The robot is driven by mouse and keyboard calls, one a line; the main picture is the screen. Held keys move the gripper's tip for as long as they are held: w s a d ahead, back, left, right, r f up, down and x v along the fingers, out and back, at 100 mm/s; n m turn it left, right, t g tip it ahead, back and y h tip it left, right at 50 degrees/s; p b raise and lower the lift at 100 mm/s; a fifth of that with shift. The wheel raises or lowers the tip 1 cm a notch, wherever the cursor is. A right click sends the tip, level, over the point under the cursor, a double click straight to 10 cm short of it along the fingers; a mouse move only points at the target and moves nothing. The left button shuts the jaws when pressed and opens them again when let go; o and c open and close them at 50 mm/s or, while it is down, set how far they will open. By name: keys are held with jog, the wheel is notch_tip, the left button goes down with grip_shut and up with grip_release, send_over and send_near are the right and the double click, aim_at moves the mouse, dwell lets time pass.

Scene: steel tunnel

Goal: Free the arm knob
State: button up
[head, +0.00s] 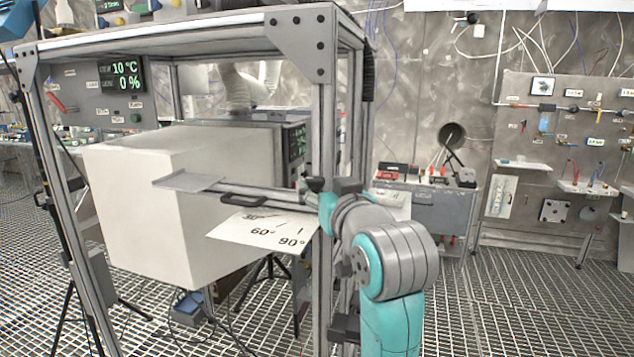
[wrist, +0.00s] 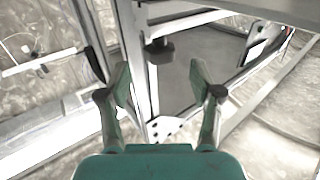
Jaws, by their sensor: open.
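A dark knob (wrist: 158,52) shows in the wrist view on a bright metal profile, ahead of my gripper (wrist: 160,80) and roughly between its two fingertips. The fingers are spread, with nothing between them, and appear apart from the knob. In the head view, a small dark part (head: 314,184) at the frame's front post may be this knob. The grey swing arm (head: 265,190) runs left from that post, with a flat plate (head: 190,181) at its end and a black handle (head: 242,200). My wrist hides part of the post, and my fingertips cannot be made out there.
A white angle card (head: 262,228) marked 60° and 90° lies below the swing arm. A large pale box (head: 140,205) fills the frame behind it. The aluminium post (head: 323,120) stands close to my wrist. Grating floor (head: 530,300) is open at the right.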

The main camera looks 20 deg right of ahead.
aim_at(319, 183)
jog(key=shift+w, duration=1.85)
jog(key=c, duration=1.2)
